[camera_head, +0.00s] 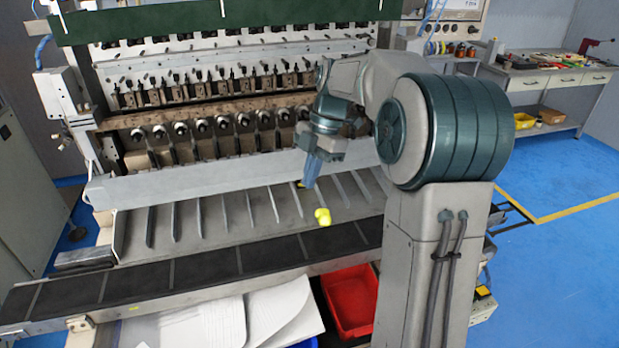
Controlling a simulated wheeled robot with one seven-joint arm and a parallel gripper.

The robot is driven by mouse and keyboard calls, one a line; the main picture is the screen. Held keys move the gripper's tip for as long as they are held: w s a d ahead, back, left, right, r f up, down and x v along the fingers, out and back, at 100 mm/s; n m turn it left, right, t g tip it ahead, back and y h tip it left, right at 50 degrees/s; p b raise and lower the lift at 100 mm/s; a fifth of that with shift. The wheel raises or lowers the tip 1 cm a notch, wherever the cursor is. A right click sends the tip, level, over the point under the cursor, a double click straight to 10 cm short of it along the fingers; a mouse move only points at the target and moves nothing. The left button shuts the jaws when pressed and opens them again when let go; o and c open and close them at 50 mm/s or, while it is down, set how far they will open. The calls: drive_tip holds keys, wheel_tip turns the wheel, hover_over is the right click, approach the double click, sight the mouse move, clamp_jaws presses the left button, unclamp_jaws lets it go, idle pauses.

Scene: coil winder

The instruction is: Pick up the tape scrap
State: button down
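A bright yellow crumpled piece (323,217), which looks like the tape scrap, lies on the sloped grey tray (185,222) at the front of the coil winder. A smaller yellow bit (301,184) shows beside the fingertips, partly hidden by them; I cannot tell whether it touches them. My gripper (309,183) points down over the tray, behind and slightly left of the larger yellow piece and apart from it in the picture. Its blue fingers are seen from the side and overlap, so their opening does not show.
Thin upright dividers (275,205) split the tray into lanes. A dark belt-like ledge (205,268) runs along its front. Above the tray is a grey bar (215,178) below a row of spindles. A red bin (350,300) and white sheets (215,322) sit below.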

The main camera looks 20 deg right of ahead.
drive_tip(key=s+a+f+m+t+h, duration=0.1)
drive_tip(key=s+f+m+t, duration=0.1)
drive_tip(key=s+m, duration=0.9)
drive_tip(key=s+a+f+m+t+h, duration=0.1)
drive_tip(key=s+f+m+t+h, duration=0.1)
drive_tip(key=s+m, duration=0.9)
drive_tip(key=shift+s+a+f+m, duration=0.25)
drive_tip(key=shift+a+f+m, duration=0.05)
drive_tip(key=shift+a, duration=0.05)
